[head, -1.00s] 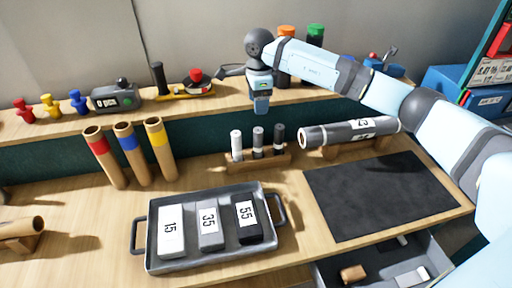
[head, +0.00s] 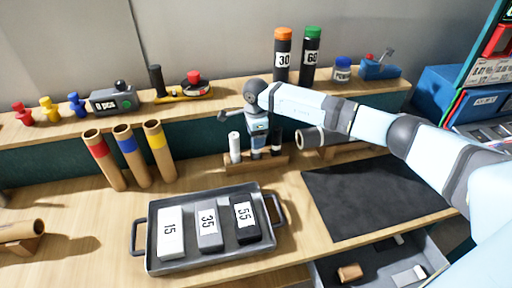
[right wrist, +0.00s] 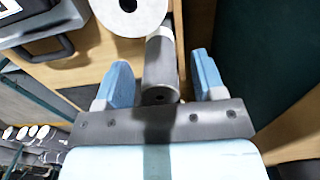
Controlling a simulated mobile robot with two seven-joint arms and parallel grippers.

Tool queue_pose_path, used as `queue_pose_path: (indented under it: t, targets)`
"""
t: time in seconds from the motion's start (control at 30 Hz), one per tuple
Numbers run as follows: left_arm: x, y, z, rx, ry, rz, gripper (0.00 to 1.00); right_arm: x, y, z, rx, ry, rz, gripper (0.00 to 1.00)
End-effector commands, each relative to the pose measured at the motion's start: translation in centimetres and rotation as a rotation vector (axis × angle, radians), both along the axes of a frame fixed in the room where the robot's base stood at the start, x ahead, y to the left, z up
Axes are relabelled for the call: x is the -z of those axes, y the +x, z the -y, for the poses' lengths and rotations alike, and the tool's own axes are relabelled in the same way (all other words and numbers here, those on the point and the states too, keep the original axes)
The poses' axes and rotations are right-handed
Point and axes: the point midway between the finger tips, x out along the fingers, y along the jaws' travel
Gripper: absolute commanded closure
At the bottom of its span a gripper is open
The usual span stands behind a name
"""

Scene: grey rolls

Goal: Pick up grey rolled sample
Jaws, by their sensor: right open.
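The grey rolled sample (right wrist: 161,68) stands between the two open fingers of my right gripper (right wrist: 161,80) in the right wrist view, with a gap to each finger. In the head view my right gripper (head: 258,152) points down over the middle of the small wooden rack (head: 238,165) and hides the grey roll. A white roll (head: 235,146) stands to its left and a black roll (head: 276,142) to its right. The white roll also shows close by in the right wrist view (right wrist: 148,18). My left gripper is out of view.
A metal tray (head: 150,262) with three numbered blocks stands in front of the rack. Cardboard tubes (head: 130,158) lean at the left. A dark mat (head: 370,200) is clear. The drawer (head: 375,282) below is open.

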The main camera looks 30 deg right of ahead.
Motion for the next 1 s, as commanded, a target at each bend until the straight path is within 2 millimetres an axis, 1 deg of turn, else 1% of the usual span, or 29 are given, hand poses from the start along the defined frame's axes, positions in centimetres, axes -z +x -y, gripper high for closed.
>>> queue_pose_path:
  t: [0.03,0.1,0.27,0.3,0.37,0.4,0.47,0.5,0.53,0.83,1.0]
  targets:
    - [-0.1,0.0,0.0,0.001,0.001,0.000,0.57,0.6,0.0,0.0,0.001,0.000,-0.002,0.37]
    - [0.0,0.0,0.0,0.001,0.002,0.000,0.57,0.9,0.0,0.0,0.001,0.000,0.000,0.37]
    - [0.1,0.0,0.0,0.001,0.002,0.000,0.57,0.9,0.0,0.0,0.001,0.000,0.001,0.37]
    - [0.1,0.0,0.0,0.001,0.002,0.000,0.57,0.9,0.0,0.0,0.001,0.000,0.001,0.42]
    - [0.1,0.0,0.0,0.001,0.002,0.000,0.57,0.9,0.0,0.0,0.001,0.000,0.001,0.55]
    - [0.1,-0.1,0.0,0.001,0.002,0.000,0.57,0.9,0.0,0.0,0.001,0.000,0.001,0.65]
    - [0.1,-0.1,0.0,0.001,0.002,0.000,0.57,0.9,0.0,0.0,0.001,0.000,0.001,0.78]
    - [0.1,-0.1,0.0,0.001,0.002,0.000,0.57,0.9,0.0,0.0,0.001,0.000,0.000,0.88]
    - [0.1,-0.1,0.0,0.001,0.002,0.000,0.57,0.9,0.0,0.0,0.001,0.000,0.000,0.90]
    - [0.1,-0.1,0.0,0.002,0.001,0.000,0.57,0.8,0.0,0.0,0.000,0.000,0.001,0.90]
    - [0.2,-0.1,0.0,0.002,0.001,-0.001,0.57,-0.3,0.1,0.0,0.000,0.000,0.002,0.90]
